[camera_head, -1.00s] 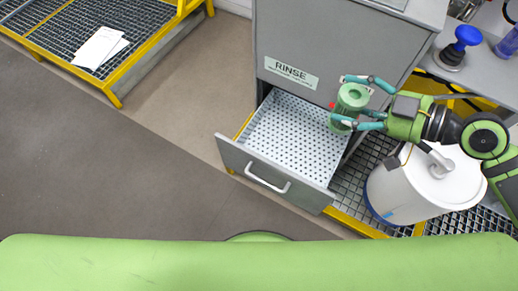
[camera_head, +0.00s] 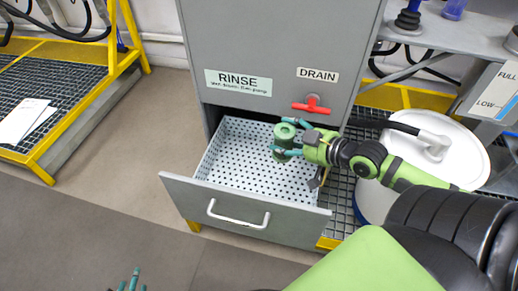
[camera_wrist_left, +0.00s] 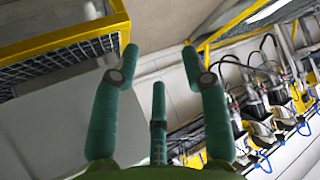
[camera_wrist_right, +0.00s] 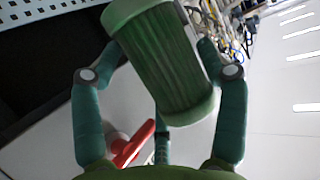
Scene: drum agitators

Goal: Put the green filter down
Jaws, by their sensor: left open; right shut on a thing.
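The green filter (camera_head: 286,138) is a ribbed cylinder with end caps. My right gripper (camera_head: 290,140) is shut on it over the right part of the open rinse drawer (camera_head: 245,208). In the right wrist view the filter (camera_wrist_right: 163,62) lies tilted between the fingers. The drawer has a white perforated floor (camera_head: 240,160), bare where it shows. I cannot tell how far the filter is above it. My left gripper (camera_wrist_left: 158,65) is open and empty in the left wrist view; its fingertips (camera_head: 131,282) show at the bottom of the head view.
The grey cabinet (camera_head: 270,35) has a RINSE label and a red drain handle (camera_head: 312,105). A white lidded drum (camera_head: 440,160) stands right of the drawer. A yellow-edged grating platform (camera_head: 60,140) with papers is at left. Floor in front of the drawer is clear.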

